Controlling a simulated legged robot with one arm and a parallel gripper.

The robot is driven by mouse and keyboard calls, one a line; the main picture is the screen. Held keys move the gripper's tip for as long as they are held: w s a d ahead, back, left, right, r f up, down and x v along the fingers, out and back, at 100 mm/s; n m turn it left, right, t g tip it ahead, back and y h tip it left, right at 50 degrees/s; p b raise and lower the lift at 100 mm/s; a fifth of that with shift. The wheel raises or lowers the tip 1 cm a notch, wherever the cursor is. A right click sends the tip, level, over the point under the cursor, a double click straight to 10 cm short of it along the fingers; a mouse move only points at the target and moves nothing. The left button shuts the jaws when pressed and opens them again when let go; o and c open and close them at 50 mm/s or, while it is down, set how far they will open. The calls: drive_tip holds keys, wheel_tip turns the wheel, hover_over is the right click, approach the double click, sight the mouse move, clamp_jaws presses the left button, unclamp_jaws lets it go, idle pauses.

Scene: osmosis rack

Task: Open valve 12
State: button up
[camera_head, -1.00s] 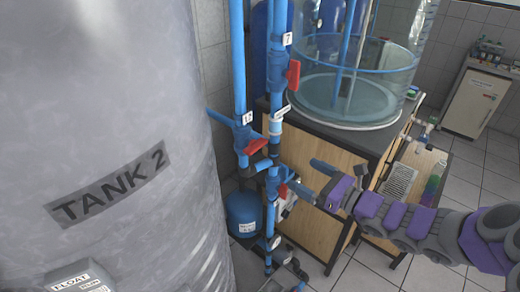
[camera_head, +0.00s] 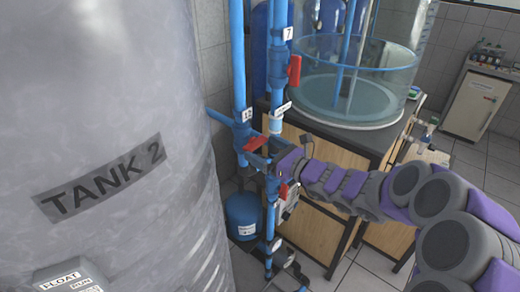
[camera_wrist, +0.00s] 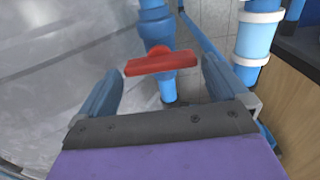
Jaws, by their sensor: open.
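The valve on the left blue pipe has a small white tag (camera_head: 247,115) that seems to read 12. Its red handle (camera_head: 256,143) sticks out to the right, across the upright pipe. In the wrist view the red handle (camera_wrist: 160,63) lies crosswise in front of the blue valve body. My gripper (camera_head: 277,152) is right beside this handle in the head view. In the wrist view my gripper (camera_wrist: 160,75) is open, with one finger on each side of the handle. I see no clear contact between fingers and handle.
A second upright pipe with a red-handled valve tagged 7 (camera_head: 294,72) stands just to the right. Tank 2 (camera_head: 110,120) fills the left side. A wooden bench (camera_head: 325,160) with a clear tank (camera_head: 350,85) stands behind my arm. Another red handle (camera_head: 284,190) sits lower.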

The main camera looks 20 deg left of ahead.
drive_tip(key=shift+x, duration=1.05)
drive_tip(key=shift+c, duration=0.4)
drive_tip(key=c, duration=0.7)
drive_tip(key=shift+o, duration=0.2)
